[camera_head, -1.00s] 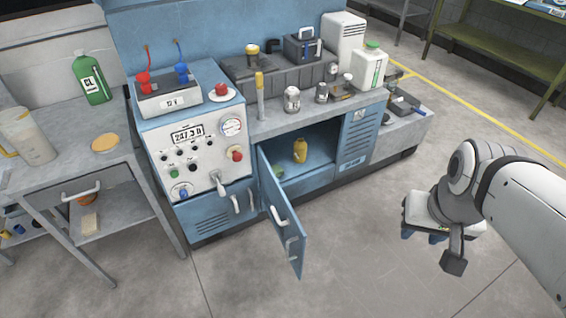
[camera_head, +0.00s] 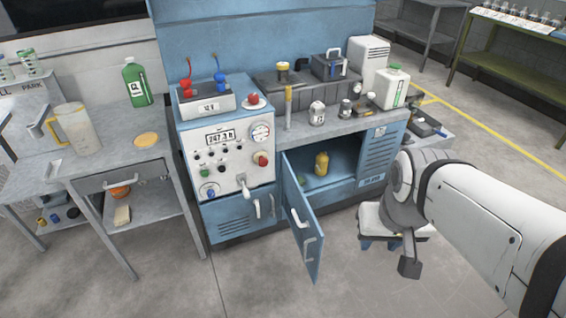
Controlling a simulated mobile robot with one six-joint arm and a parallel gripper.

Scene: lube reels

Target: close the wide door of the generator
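The generator (camera_head: 222,170) is a blue cabinet with a white control panel showing a digital readout. Its wide door (camera_head: 303,228) is blue with pale handles and stands swung open toward me, hinged at the left side of the opening. Inside the open compartment (camera_head: 335,175) a yellow bottle (camera_head: 321,163) stands, with a green item low beside the door. My gripper (camera_head: 385,243) is at the right, apart from the door and in front of the cabinet.
A grey workbench (camera_head: 110,165) with a jug (camera_head: 78,129) and a green bottle (camera_head: 137,84) stands at the left. Bottles and jars crowd the cabinet top. The floor (camera_head: 260,280) in front of the door is clear.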

